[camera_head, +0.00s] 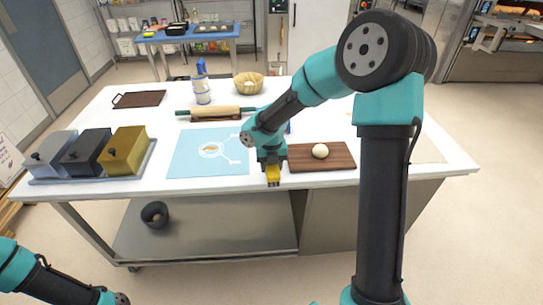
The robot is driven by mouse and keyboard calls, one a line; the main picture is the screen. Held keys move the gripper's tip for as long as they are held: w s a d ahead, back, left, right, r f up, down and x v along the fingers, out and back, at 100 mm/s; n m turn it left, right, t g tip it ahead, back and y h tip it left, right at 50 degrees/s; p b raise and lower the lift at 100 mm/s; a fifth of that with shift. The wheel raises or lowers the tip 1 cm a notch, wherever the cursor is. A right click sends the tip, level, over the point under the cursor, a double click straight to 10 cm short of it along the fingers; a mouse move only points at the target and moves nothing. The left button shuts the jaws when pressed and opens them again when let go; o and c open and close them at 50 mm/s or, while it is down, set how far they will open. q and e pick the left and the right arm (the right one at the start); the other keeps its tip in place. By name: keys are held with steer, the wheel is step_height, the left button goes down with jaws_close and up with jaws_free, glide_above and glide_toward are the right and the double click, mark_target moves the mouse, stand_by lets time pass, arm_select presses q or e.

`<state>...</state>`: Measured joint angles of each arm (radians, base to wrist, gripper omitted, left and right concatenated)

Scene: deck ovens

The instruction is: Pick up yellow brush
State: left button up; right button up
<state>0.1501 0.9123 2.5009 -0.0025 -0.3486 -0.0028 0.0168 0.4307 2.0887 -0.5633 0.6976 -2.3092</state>
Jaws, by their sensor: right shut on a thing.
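The yellow brush (272,174) is held at the table's front edge, just left of the dark wooden board. My right gripper (271,161) points down and is shut on the brush; the fingers partly hide its upper part. My left arm shows only in the lower left corner, and its gripper is out of view.
A white table (135,202) holds a blue mat (190,165), a wooden board (340,162) with a dough ball (320,151), a rolling pin (215,112), a bowl (248,84), a spray bottle (202,90) and lidded boxes (125,150) at left. The table's right end looks mostly clear.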

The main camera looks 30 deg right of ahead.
mark_target(270, 181)
steer(key=s+a, duration=0.1)
steer(key=s, duration=0.1)
steer(key=s+a, duration=0.1)
steer(key=s, duration=0.1)
steer(key=s+a, duration=0.2)
steer(key=shift+s+r, duration=0.35)
